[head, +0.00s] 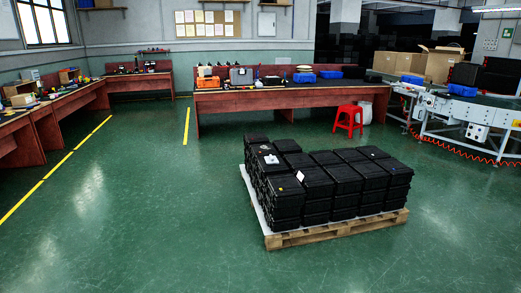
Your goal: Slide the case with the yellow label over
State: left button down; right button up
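Many black cases (318,182) are stacked in close rows on a wooden pallet (340,229) on the floor, right of centre. A small pale label (300,175) shows on one case at the front left of the stack. A whitish item or label (270,159) shows on a case farther back. Neither of my grippers is in view, and nothing touches the stack.
A red stool (349,120) stands behind the pallet, before a long workbench (280,97). A conveyor (470,112) with a red coiled hose is at the right, with cardboard boxes (440,66) behind. Benches line the left. Green floor around the pallet is clear.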

aim_at(284, 190)
jog(key=i+z, duration=0.1)
jog(key=i, duration=0.5)
jog(key=i+j+z, duration=0.15)
jog(key=i, duration=0.45)
jog(key=i+j+z, duration=0.1)
jog(key=i, duration=0.45)
